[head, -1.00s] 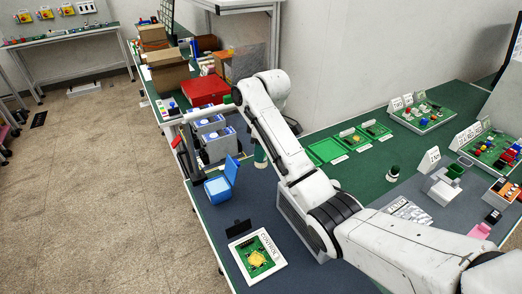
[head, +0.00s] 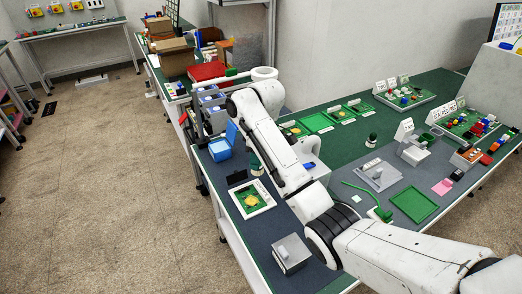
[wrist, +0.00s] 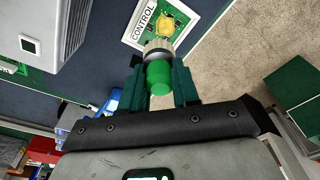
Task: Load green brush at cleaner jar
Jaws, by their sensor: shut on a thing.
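My gripper (wrist: 157,70) is shut on the green brush (wrist: 159,76), seen in the wrist view. The brush has a green handle, a dark band and pale bristles pointing away from the palm, toward the board marked CONTROL. In the head view my arm hides most of the gripper; a small dark green shape with a pale lower end, likely the brush (head: 256,169), shows beside the arm above that board. A small dark green jar with a pale band (head: 371,139) stands on the green bench top to the right; its label is unreadable, so I cannot confirm it is the cleaner jar.
The framed CONTROL board (head: 240,207) lies near the bench's left edge, with an open blue box (head: 219,150) behind it. A grey metal box (head: 291,254) stands in front. A grey fixture (head: 378,174) and green tray (head: 414,204) lie to the right. Free floor is at left.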

